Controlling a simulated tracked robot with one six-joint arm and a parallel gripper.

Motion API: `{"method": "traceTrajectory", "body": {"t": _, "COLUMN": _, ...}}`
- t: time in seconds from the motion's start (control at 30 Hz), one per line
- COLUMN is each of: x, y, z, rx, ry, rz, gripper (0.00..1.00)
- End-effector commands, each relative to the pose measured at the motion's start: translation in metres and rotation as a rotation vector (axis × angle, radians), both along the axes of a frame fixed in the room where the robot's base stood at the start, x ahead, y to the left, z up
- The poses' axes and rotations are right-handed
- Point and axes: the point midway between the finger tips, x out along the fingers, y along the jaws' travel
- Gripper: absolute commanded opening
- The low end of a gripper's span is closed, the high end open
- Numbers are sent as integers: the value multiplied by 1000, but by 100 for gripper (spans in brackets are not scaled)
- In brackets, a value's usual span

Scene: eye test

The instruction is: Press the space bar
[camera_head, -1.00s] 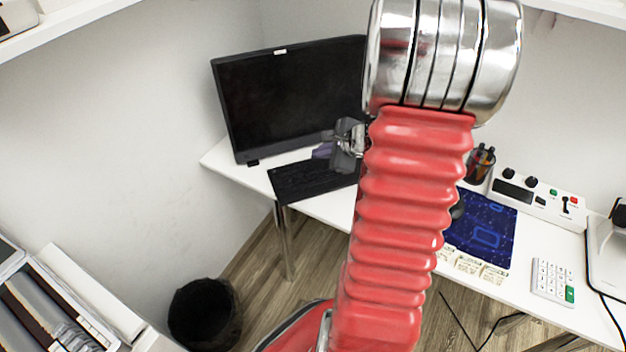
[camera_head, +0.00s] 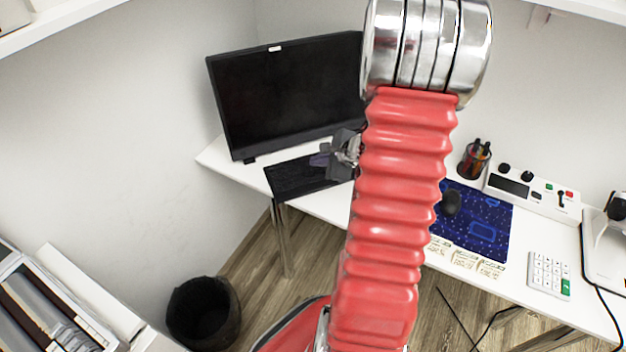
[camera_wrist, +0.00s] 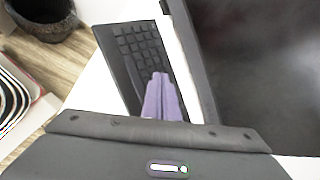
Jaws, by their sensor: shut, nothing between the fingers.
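A black keyboard (camera_head: 293,180) lies on the white desk in front of the monitor, and my arm hides its right end in the head view. It also shows in the wrist view (camera_wrist: 128,52), running away under my fingers. My gripper (camera_head: 320,160) is over the keyboard, close to its rear edge in the head view. In the wrist view its purple fingers (camera_wrist: 160,88) are shut together with nothing between them. I cannot tell whether the fingertips touch the keys. The space bar cannot be made out in either view.
A black monitor (camera_head: 285,95) stands right behind the keyboard. To the right on the desk (camera_head: 520,265) are a mouse (camera_head: 451,203) on a blue mat (camera_head: 485,240), a pen cup (camera_head: 474,160), a control box (camera_head: 530,190) and a keypad (camera_head: 549,274). A bin (camera_head: 203,312) stands on the floor.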

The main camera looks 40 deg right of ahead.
Motion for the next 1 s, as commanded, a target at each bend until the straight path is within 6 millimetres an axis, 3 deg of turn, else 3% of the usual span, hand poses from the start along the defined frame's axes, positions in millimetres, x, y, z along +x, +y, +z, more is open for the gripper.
{"method": "traceTrajectory", "body": {"t": 0.4, "x": 0, "y": 1, "z": -39, "rx": 2, "ry": 0, "rz": 0, "gripper": 0}}
{"method": "traceTrajectory", "body": {"t": 1.0, "x": 0, "y": 1, "z": -43, "rx": -1, "ry": -1, "rz": 2, "gripper": 0}}
